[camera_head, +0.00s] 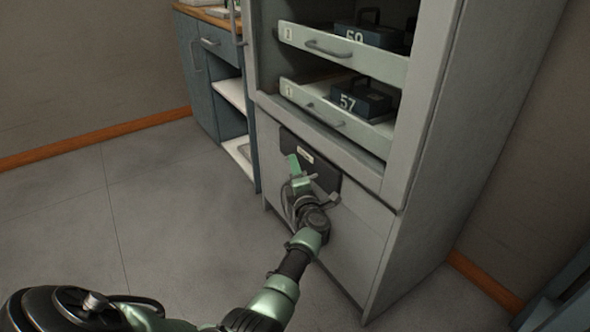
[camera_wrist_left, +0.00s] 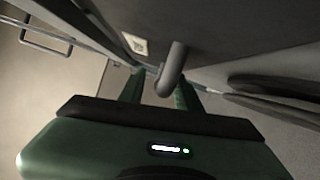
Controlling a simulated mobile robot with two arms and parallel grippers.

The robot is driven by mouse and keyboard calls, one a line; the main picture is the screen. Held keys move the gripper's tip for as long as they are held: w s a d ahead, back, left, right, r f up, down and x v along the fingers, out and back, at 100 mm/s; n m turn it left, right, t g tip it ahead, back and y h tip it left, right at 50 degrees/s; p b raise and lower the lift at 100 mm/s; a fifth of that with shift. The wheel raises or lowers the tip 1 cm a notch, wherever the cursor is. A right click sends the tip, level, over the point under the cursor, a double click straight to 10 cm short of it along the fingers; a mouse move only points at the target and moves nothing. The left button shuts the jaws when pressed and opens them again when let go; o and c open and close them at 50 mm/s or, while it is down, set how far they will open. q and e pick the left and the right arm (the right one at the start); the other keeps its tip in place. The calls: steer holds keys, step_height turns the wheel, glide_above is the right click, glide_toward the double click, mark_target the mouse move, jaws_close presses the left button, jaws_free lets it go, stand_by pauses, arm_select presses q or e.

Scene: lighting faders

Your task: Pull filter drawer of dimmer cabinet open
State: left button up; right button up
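The tall grey dimmer cabinet (camera_head: 440,120) stands at the right in the head view. A dark front panel with a small pale label (camera_head: 306,153), seemingly the filter drawer (camera_head: 325,175), is set in its lower part and looks closed. My left gripper (camera_head: 297,172) is in front of this panel and hides part of it. In the left wrist view, a grey bar handle (camera_wrist_left: 174,68) on the dark front reaches down between the two green fingers (camera_wrist_left: 160,90). The fingers are apart, with a gap visible on the handle's left side. Contact on the right is unclear. My right gripper is not seen.
Above are two pale pull-out shelves (camera_head: 340,48) with handles and dark numbered units, one marked 57 (camera_head: 360,98). A blue counter (camera_head: 205,75) with open shelves adjoins the cabinet's left. The grey floor (camera_head: 130,200) in front is clear.

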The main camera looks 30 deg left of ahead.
arm_select(q)
jaws_close()
stand_by(1.3)
